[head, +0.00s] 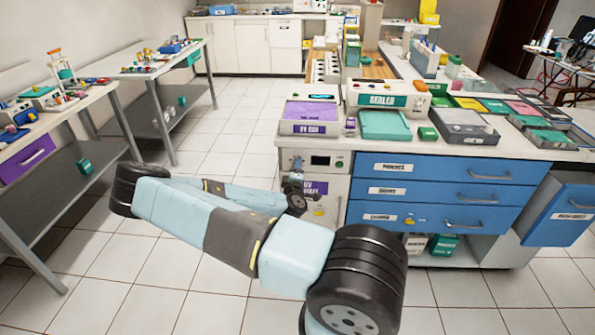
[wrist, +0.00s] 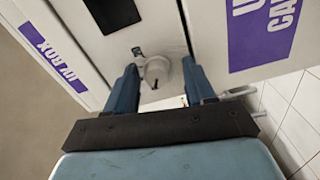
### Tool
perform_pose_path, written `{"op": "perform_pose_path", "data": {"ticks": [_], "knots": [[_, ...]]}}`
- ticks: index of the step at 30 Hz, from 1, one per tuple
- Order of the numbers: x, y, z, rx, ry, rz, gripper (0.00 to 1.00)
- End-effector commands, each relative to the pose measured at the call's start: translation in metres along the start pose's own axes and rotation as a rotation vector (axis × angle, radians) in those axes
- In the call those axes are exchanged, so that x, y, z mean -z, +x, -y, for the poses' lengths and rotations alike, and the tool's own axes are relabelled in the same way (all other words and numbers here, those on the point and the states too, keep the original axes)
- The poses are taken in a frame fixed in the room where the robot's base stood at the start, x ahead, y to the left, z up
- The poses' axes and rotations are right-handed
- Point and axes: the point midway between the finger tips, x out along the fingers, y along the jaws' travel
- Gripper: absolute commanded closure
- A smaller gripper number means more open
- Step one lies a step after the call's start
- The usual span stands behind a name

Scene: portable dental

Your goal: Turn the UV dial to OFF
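The UV dial (wrist: 155,70) is a small pale round knob on a white panel (wrist: 150,28), with a dark display above it and a small dark mark near its upper left edge. My gripper (wrist: 160,68) is open, with one blue finger on each side of the dial and a visible gap to it. Whether either finger touches it at depth cannot be told. Dial position markings are not readable. In the head view the white UV cabinet (head: 341,163) stands at the counter's left end; my arm reaches to its front and hides the dial.
Blue drawers (head: 435,190) with handles adjoin the cabinet on the right. A purple-topped box (head: 310,113) and a sealer (head: 388,98) stand on the counter above. A metal handle (wrist: 240,92) juts out right of my fingers.

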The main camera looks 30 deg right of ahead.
Motion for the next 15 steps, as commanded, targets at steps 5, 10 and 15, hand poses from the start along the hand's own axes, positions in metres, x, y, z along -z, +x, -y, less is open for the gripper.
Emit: {"op": "perform_pose_path", "data": {"ticks": [5, 10, 15], "knots": [[-0.001, 0.000, -0.001, -0.002, 0.000, 0.001, 0.40], [-0.001, -0.002, -0.001, -0.003, 0.001, 0.002, 0.40], [0.000, -0.019, -0.001, -0.001, 0.000, 0.001, 0.40]]}}
